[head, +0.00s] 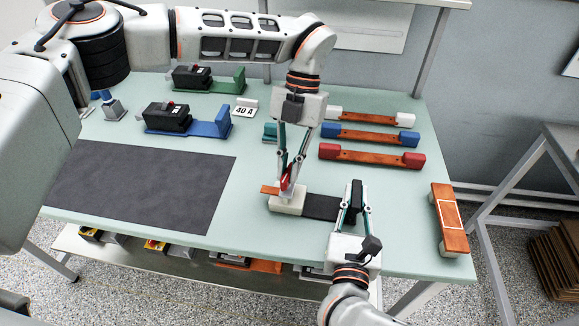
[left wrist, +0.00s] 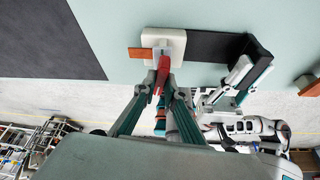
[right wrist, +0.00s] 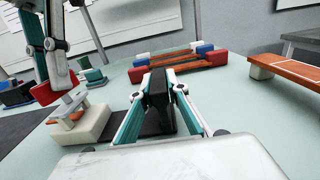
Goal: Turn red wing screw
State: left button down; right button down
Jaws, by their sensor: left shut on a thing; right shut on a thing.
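The red wing screw (head: 286,182) stands on a cream block (head: 290,207) with an orange-brown strip at its left. It also shows in the left wrist view (left wrist: 162,73). My left gripper (head: 287,185) comes down from above and is shut on the red wing screw. The block joins a black base (head: 321,207) with an upright black end piece (head: 356,195) at the right. My right gripper (head: 354,205) is shut on this end piece; the right wrist view shows the piece (right wrist: 158,88) between its fingers.
Orange-brown bars with white, blue (head: 407,140) and red (head: 413,160) ends lie behind. Black devices on green (head: 225,84) and blue (head: 215,128) bases stand at the back left, near a "40 A" sign (head: 244,109). A dark mat (head: 145,195) lies left; an orange-brown board (head: 449,222) lies right.

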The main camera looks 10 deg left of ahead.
pick_arm(q)
jog(key=shift+n+h, duration=0.4)
jog(key=shift+n, duration=0.6)
jog(key=c, duration=2.1)
grip_release()
jog(key=v, duration=1.2)
jog(key=shift+w+a, duration=0.1)
jog(key=shift+w, duration=0.1)
